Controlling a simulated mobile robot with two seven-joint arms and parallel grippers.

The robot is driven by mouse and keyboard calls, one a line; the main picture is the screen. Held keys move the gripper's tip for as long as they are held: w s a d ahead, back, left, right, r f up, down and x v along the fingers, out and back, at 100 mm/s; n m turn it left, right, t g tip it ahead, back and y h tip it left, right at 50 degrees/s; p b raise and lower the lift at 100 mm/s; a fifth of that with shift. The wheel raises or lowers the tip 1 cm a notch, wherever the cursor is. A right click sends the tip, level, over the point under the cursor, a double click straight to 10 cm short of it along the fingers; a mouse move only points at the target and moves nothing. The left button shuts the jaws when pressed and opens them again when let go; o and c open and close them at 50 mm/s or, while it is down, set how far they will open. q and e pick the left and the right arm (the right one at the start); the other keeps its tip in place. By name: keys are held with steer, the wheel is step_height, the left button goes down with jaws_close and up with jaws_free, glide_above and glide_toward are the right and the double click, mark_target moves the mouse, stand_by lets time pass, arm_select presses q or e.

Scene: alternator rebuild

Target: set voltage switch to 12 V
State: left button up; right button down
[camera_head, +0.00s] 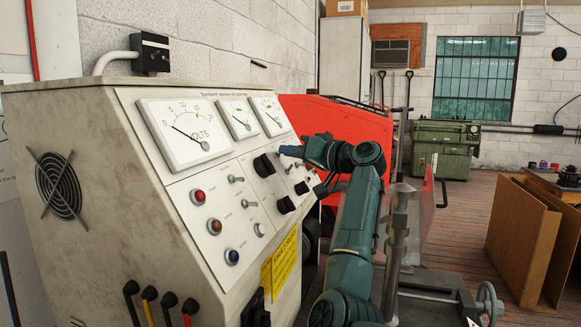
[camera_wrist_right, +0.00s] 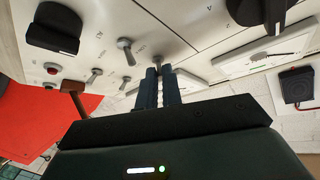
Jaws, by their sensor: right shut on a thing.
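The grey test bench (camera_head: 100,120) stands at left in the head view, with a sloped panel of dials, knobs and toggle switches. My right gripper (camera_head: 290,151) reaches the panel from the right, below the small meters. In the wrist view its two narrow fingers (camera_wrist_right: 160,82) are close together on a small metal toggle switch (camera_wrist_right: 157,60). The fingers cover most of its lever, so its position is unclear. Another toggle (camera_wrist_right: 126,49) stands free just left of it. I cannot read which switch is marked for voltage. My left gripper is out of view.
A black rotary knob (camera_wrist_right: 55,28) and a second black knob (camera_wrist_right: 258,10) flank the gripped switch. The volts meter (camera_head: 187,131) is at the panel's upper left. A red cabinet (camera_head: 335,130) stands behind my right arm. Brown panels (camera_head: 525,240) lean at far right.

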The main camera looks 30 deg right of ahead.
steer(key=shift+f+t+b, duration=0.3)
steer(key=shift+f+b, duration=0.25)
steer(key=shift+b, duration=0.05)
steer(key=shift+f+m+t+b, duration=0.1)
steer(key=shift+m+t+b, duration=0.45)
steer(key=shift+b, duration=0.7)
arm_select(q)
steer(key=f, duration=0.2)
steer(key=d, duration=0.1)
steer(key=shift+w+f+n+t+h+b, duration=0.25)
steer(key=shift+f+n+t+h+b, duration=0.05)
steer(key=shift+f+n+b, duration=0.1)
arm_select(e)
steer(key=shift+t+y, duration=0.3)
steer(key=shift+t, duration=0.05)
steer(key=c, duration=1.6)
jaws_free()
steer(key=shift+o, duration=0.2)
steer(key=shift+r, duration=0.2)
step_height(320, 180, up, 10)
